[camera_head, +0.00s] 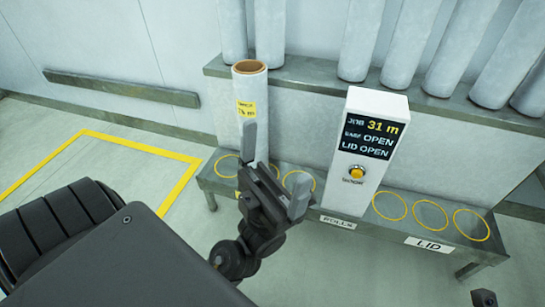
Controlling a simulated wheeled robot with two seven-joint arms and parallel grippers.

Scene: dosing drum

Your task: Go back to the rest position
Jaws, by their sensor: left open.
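My left gripper (273,163) is open, its two grey fingers spread apart, in front of the low grey bench (455,248). Nothing shows between the fingers. A white roll (249,95) with a brown core and a yellow label stands upright just behind it. The gripper hides the roll's foot, so I cannot tell whether they touch. My right gripper does not show clearly.
Yellow rings (430,214) mark the bench top. Several white rolls (371,40) stand on a shelf behind. A yellow-outlined floor area (95,132) lies clear at left.

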